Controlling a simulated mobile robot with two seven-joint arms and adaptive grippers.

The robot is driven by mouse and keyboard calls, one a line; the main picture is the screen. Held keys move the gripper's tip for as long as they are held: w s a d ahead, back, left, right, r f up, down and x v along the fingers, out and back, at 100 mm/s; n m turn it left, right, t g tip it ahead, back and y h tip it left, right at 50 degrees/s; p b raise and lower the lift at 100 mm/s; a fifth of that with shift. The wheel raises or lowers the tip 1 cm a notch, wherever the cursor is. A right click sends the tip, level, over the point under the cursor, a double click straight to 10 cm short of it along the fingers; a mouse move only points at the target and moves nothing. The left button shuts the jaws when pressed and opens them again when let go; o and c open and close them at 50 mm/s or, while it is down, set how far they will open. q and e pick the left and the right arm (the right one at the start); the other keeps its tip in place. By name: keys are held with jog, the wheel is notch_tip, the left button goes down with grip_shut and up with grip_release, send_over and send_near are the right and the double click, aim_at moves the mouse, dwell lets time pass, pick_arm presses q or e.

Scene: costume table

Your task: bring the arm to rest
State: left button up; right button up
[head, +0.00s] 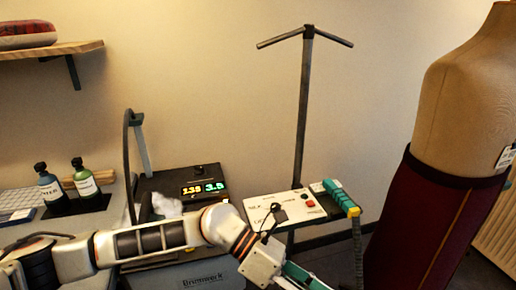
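My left arm (150,240) comes in from the left and reaches across the front of the table to the lower middle. Its wrist (262,262) points down and to the right. Only a teal part of my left gripper (305,276) shows at the bottom edge. Its fingertips are cut off, so I cannot see whether it is open or holds anything. My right arm and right gripper are not in view.
Behind the arm are a dark machine with a lit display (203,189) and two bottles (84,180). A white control panel (285,210) with a teal-and-yellow handle (341,197) stands by a pole (303,110). A dress form (465,100) in a maroon skirt stands right.

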pick_arm(q)
jog(key=w+d+r+n+t+h, duration=0.3)
jog(key=r+n+t+h, duration=0.5)
jog(key=n, duration=0.5)
jog(key=w+a+f+n+t+y, duration=0.3)
jog(key=w+a+f+n+t, duration=0.3)
jog(key=n, duration=0.5)
jog(key=w+a+f+n+t+y, duration=0.3)
jog(key=a+f+n+t, duration=0.3)
jog(key=n, duration=0.4)
jog(key=s+a+f+n+t+y, duration=0.1)
jog(key=s+a+f+n+y, duration=0.1)
jog(key=a+f+n+y, duration=0.8)
jog(key=s+a+f+n+g+y, duration=0.1)
jog(key=s+a+f+n+g, duration=0.2)
jog(key=s+a+f, duration=0.9)
notch_tip(320, 180, down, 4)
jog(key=shift+s+a+f+n+g+y, duration=0.1)
jog(key=shift+s+a+n+g+y, duration=0.25)
jog(key=shift+a+n, duration=0.55)
